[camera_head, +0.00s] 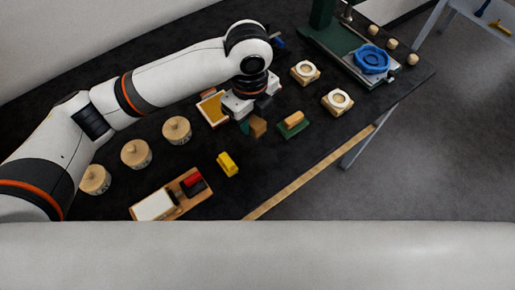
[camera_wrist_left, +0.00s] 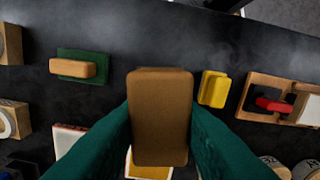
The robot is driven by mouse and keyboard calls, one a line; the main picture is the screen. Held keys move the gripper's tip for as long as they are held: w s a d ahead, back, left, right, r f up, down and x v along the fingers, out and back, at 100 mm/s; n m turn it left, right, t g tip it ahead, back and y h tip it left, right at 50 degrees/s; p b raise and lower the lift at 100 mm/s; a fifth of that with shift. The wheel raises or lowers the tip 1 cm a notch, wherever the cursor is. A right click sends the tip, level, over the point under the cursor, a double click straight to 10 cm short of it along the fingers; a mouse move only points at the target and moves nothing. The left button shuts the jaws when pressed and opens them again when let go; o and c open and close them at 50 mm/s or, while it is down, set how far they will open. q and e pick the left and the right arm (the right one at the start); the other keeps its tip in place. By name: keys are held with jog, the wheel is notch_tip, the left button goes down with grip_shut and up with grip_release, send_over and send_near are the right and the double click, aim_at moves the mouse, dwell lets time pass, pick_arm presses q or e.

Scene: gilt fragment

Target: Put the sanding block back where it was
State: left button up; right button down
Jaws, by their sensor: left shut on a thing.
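My left gripper (camera_head: 250,123) is shut on a brown block (camera_head: 258,127), apparently the sanding block, above the dark bench. In the left wrist view the green fingers (camera_wrist_left: 160,130) grip the brown block (camera_wrist_left: 160,105) from both sides, and its broad face fills the middle. A similar tan block (camera_head: 294,119) lies on a green pad (camera_head: 290,132), to the right of the gripper in the head view. The tan block (camera_wrist_left: 72,68) and green pad (camera_wrist_left: 98,57) also show in the left wrist view, clear of the held block. My right gripper is not in view.
A yellow block (camera_head: 228,164) lies nearer the front. A wooden tray (camera_head: 178,188) with red and white items is at lower left. A framed amber tray (camera_head: 204,101) sits behind the gripper. Several round wooden lids (camera_head: 177,127) stand left; a green press (camera_head: 335,50) is back right.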

aim_at(257, 149)
pick_arm(q)
jog(key=shift+d+f+m, duration=0.1)
jog(key=shift+d+m, duration=0.35)
jog(key=shift+m, duration=0.15)
jog(key=shift+d+f, duration=0.15)
jog(key=shift+f, duration=0.1)
jog(key=shift+m, duration=0.3)
notch_tip(257, 149, down, 10)
jog(key=shift+r+p, duration=0.25)
jog(key=shift+p, duration=0.25)
jog(key=shift+f, duration=0.15)
jog(key=o, duration=0.9)
notch_tip(257, 149, up, 12)
jog(key=shift+r+b, duration=0.2)
jog(key=shift+b, duration=0.5)
